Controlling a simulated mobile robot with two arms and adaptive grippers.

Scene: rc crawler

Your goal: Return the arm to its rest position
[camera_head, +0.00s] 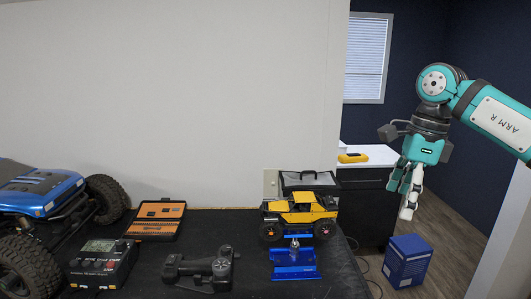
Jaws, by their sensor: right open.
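My right arm, teal and white and marked "ARM R", comes in from the right edge. Its gripper (407,196) hangs with the fingers pointing down, open, and nothing shows between the fingers. It is in the air to the right of the black table, apart from the things on it. My left gripper is not in this view.
On the black table (345,270) are a yellow crawler (298,208), a blue stand (293,262), a black controller (201,268), an orange-edged case (157,219), a charger (100,265) and a large blue vehicle (38,193). A blue box (406,262) stands on the floor below my right gripper.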

